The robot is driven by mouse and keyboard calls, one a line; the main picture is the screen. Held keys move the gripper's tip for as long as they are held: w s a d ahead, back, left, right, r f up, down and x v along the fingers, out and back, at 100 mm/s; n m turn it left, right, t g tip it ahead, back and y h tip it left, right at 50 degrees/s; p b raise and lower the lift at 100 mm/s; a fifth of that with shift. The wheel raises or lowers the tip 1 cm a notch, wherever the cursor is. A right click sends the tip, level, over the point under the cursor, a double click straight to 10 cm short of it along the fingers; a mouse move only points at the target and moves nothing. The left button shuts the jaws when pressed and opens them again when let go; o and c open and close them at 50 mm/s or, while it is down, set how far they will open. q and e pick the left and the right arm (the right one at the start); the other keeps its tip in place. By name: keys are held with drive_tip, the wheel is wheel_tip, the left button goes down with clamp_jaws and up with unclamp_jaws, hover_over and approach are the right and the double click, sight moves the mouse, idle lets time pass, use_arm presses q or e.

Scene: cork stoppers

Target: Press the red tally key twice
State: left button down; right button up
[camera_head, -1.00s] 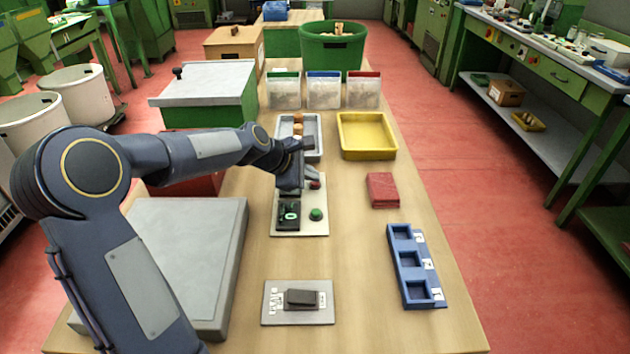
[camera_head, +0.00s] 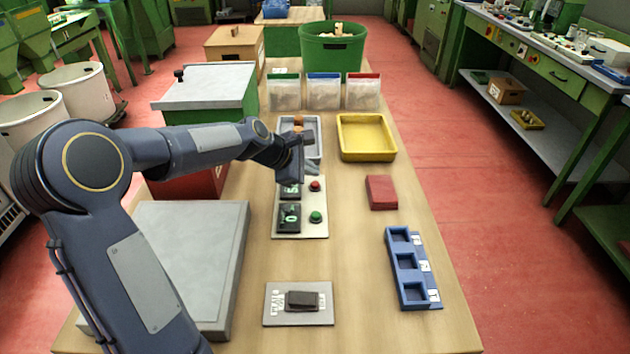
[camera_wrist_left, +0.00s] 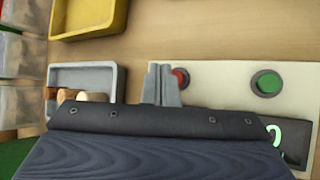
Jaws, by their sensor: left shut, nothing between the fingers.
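The red tally key (camera_head: 315,186) is a small round button on a pale panel (camera_head: 314,228), beside a dark counter display (camera_head: 290,190). A green key (camera_head: 316,217) sits nearer on the same panel, beside a display (camera_head: 289,216) that reads 0. My left gripper (camera_head: 301,176) is shut and empty, just above and slightly left of the red key. In the left wrist view, the shut fingertips (camera_wrist_left: 161,72) partly cover the red key (camera_wrist_left: 181,78), and the green key (camera_wrist_left: 267,83) is clear to the right. Contact with the red key cannot be seen. My right gripper is not in view.
A grey tray (camera_head: 312,153) with corks stands behind the panel, next to a yellow tray (camera_head: 366,153). A red block (camera_head: 381,192) and a blue compartment tray (camera_head: 409,268) lie to the right. A grey plate with a black rocker (camera_head: 302,300) lies in front.

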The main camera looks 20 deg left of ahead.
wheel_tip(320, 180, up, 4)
drive_tip(key=p, duration=0.3)
idle(2.4)
